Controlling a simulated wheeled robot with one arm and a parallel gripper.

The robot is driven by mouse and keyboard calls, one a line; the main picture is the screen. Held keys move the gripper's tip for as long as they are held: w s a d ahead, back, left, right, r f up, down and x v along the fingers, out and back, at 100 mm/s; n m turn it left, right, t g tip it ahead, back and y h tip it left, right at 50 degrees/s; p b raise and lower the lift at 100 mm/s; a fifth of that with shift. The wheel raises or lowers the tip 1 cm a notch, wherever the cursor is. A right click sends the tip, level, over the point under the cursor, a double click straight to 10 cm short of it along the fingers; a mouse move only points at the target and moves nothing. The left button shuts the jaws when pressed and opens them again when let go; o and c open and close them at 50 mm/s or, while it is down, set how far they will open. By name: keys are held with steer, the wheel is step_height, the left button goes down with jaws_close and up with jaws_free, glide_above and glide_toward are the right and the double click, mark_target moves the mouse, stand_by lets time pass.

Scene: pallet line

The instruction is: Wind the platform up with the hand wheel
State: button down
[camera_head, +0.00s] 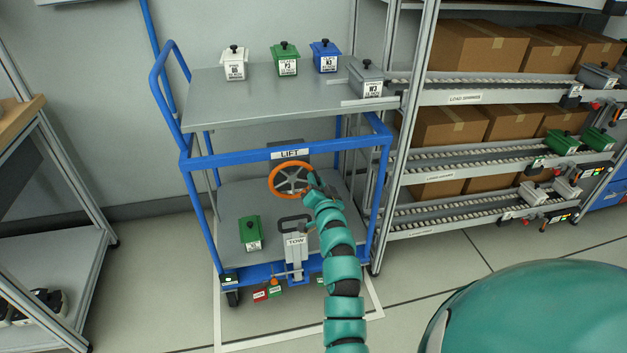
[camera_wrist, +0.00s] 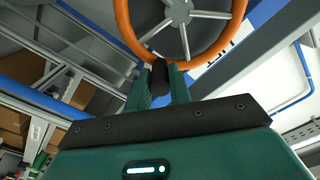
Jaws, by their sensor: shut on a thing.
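The orange hand wheel (camera_head: 290,179) with grey spokes is mounted under the LIFT sign (camera_head: 290,154) on the front of the blue cart. It also shows at the top of the wrist view (camera_wrist: 128,30). My gripper (camera_head: 311,190) is at the right lower side of the wheel. In the wrist view my gripper (camera_wrist: 161,75) is shut on the wheel's black handle knob (camera_wrist: 160,72), close to the rim. The grey platform (camera_head: 250,105) is the cart's upper deck. It carries a white bin (camera_head: 234,65), a green bin (camera_head: 286,60), a blue bin (camera_head: 326,57) and a grey bin (camera_head: 366,79).
A lower deck holds another green bin (camera_head: 250,234) beside the TOW handle (camera_head: 295,243). To the right stands a roller rack (camera_head: 480,152) with several cartons and bins. The platform's right end meets the rack's upper lane. A grey shelf (camera_head: 50,250) stands at left.

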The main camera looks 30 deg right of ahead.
steer(key=a+f+m+b, duration=0.3)
steer(key=f+m, duration=0.5)
steer(key=m, duration=0.7)
steer(key=shift+w+f+m, duration=0.15)
steer(key=shift+w+m, duration=0.15)
steer(key=shift+w, duration=0.1)
steer(key=shift+a, duration=0.1)
steer(key=c, duration=1.4)
jaws_free()
steer(key=shift+o, duration=0.5)
steer(key=v, duration=1.7)
steer(key=shift+s+p, duration=0.2)
steer(key=shift+p, duration=0.2)
